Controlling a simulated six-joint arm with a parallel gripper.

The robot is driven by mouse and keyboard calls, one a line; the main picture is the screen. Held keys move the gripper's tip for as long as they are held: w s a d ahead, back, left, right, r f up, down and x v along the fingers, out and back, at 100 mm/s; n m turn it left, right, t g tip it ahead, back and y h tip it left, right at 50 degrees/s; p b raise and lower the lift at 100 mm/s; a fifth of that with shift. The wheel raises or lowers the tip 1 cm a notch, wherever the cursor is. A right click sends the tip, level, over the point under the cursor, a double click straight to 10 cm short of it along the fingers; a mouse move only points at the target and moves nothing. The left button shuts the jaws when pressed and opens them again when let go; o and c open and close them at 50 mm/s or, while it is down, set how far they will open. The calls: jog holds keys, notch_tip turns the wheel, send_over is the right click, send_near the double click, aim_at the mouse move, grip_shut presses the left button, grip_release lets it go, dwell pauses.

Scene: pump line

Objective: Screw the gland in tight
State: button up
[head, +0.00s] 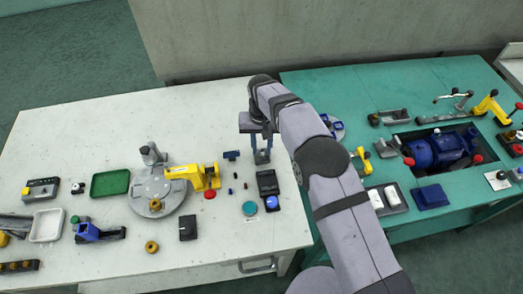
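My gripper (262,156) hangs over the right part of the white table, fingers pointing down with a gap between them. Nothing shows clearly between them. I cannot tell for sure which piece is the gland; small dark and blue fittings (231,156) lie just left of my gripper. A brass-coloured ring (151,246) lies at the front of the white table. A blue pump (437,150) sits in a recess of the green table at the right, apart from my gripper.
A round grey turntable (158,192) with a yellow clamp (200,176) stands left of my gripper. A green tray (110,184) and a white tray (47,225) lie farther left. A black holder (268,184) is close in front of my gripper. The back of the white table is clear.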

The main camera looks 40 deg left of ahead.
aim_at(263, 150)
jog(key=shift+r+p, duration=1)
jog(key=shift+r, duration=0.9)
jog(key=shift+w+d+r, duration=0.1)
jog(key=shift+w+d, duration=0.05)
jog(key=w+d+r+m, duration=0.1)
jog(key=w+d+r, duration=0.15)
jog(key=d, duration=0.55)
jog(key=w+d+r+m, duration=0.1)
jog(key=d+r, duration=0.3)
jog(key=d, duration=0.5)
jog(key=w+d+r+m, duration=0.1)
jog(key=w+d+r, duration=0.15)
jog(key=d, duration=0.55)
jog(key=s+d+m, duration=0.4)
jog(key=s+d, duration=1.4)
jog(key=d, duration=0.3)
jog(key=shift+s+d+r, duration=0.15)
jog(key=shift+s+d, duration=0.1)
jog(key=shift+s, duration=0.1)
